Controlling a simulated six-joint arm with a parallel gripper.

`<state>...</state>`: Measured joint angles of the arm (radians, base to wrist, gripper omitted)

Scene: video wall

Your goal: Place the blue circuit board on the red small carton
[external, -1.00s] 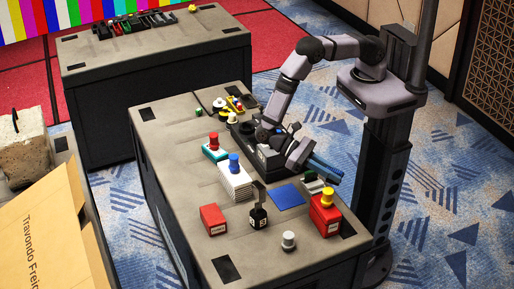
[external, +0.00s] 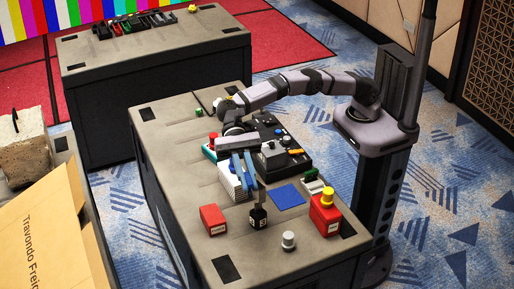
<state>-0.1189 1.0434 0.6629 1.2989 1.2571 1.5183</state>
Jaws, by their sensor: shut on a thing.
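The small red carton (external: 213,219) stands upright near the left edge of the front table, its top bare. My gripper (external: 243,153) is above the table, behind and to the right of the carton, clear of it. It is shut on the blue circuit board (external: 237,143), which shows as a narrow blue slab, partly hidden by the gripper. A flat plain blue square (external: 287,196) lies on the table to the right.
A white stack (external: 230,185) stands beneath my gripper. A black labelled object (external: 258,218) stands right of the carton. A larger red box (external: 325,216) with a yellow top, a grey knob (external: 288,240) and a black control box (external: 275,152) are farther right.

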